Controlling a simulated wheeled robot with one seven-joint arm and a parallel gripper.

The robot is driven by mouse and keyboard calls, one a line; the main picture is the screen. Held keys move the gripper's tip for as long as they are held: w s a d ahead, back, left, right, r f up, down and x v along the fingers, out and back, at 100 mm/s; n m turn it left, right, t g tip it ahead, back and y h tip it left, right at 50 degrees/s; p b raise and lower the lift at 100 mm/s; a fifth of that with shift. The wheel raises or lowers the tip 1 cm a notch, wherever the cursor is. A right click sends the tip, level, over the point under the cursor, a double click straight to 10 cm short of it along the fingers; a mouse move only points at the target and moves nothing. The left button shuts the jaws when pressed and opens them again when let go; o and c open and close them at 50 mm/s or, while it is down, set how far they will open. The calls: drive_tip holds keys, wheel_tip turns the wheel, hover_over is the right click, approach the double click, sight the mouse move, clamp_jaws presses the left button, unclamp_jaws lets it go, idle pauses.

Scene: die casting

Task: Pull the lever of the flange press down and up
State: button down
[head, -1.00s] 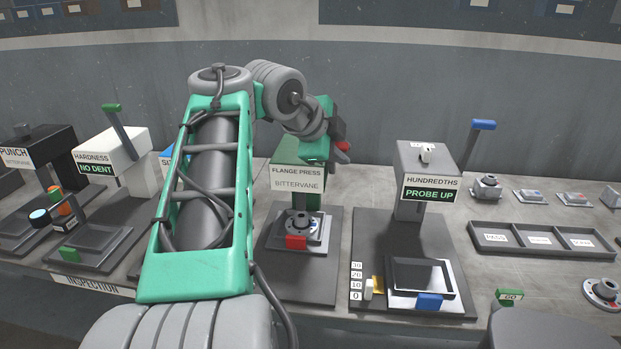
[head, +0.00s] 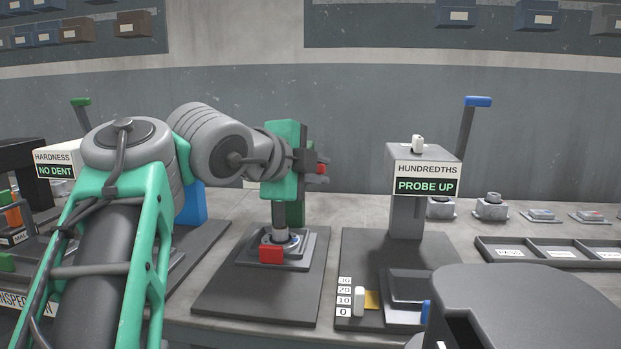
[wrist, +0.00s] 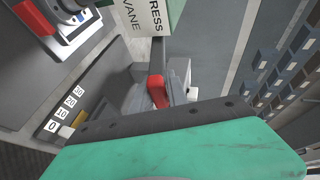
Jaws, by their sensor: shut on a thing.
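The flange press shows its dark base (head: 215,290) and green column (head: 295,213) in the head view. My arm hides its head and sign there; part of the sign (wrist: 153,18) shows in the wrist view. My gripper (head: 315,170) is shut on the red handle (wrist: 157,92) of the press lever, to the right of the press head. The handle also shows in the head view (head: 321,168). A grey flange (head: 279,243) sits in the press nest under the grey ram (head: 280,215). I cannot tell whether the ram touches it.
The hundredths gauge (head: 425,155) stands right of the press and reads PROBE UP; its blue lever (head: 477,102) is raised. The hardness tester (head: 57,160) at left reads NO DENT. A divided tray (head: 540,250) and several parts lie at right. Wall bins hang behind.

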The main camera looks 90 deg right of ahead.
drive_tip(key=shift+f, duration=0.3)
drive_tip(key=c, duration=1.3)
unclamp_jaws()
drive_tip(key=shift+r, duration=0.1)
drive_tip(key=p+v, duration=0.3)
drive_tip(key=v, duration=0.4)
drive_tip(key=shift+w+a+r, duration=0.1)
drive_tip(key=shift+w+a, duration=0.1)
drive_tip(key=shift+a, duration=0.1)
